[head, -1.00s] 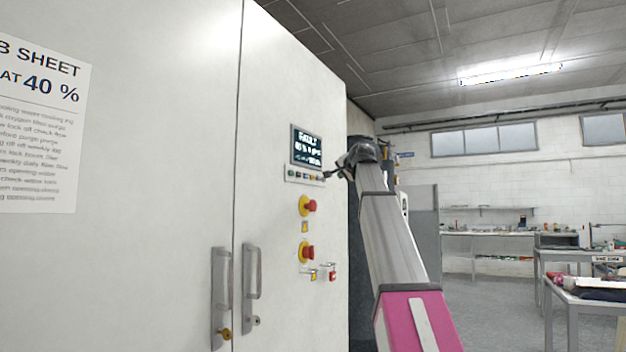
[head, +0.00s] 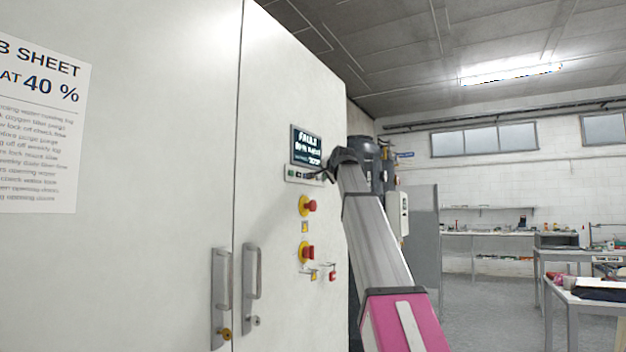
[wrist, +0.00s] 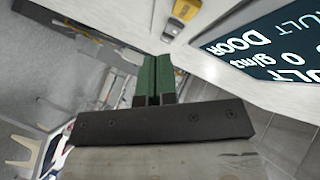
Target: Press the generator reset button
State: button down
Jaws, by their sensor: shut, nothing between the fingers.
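The generator cabinet's white door carries a dark display (head: 306,146) with light text. In the wrist view the display (wrist: 275,45) shows words including "DOOR" and part of "FAULT". Under it in the head view is a strip of small buttons (head: 299,176); which one is the reset button I cannot tell. My gripper (head: 325,176) is at the right end of this strip, partly hiding it. In the wrist view my gripper's green fingers (wrist: 156,78) are shut and empty, with their tips close to the panel face. Whether they touch a button I cannot tell.
Red knobs on yellow bases, an upper one (head: 308,205) and a lower one (head: 306,252), sit below the strip. Two keys hang below them. Two door handles (head: 252,272) stick out at the lower left. Open floor and workbenches (head: 487,240) lie to the right.

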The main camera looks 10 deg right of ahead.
jog(key=shift+w+a, duration=0.65)
jog(key=shift+a, duration=0.25)
jog(key=shift+a, duration=0.1)
dwell(1.4)
jog(key=shift+w+a, duration=0.25)
jog(key=shift+w+a, duration=0.2)
jog(key=shift+a, duration=0.1)
dwell(0.9)
jog(key=shift+d, duration=0.1)
jog(key=shift+s+d, duration=0.45)
jog(key=shift+d, duration=0.1)
dwell(0.3)
jog(key=s+d, duration=0.1)
jog(key=d, duration=0.1)
jog(key=s+d, duration=0.2)
dwell(0.5)
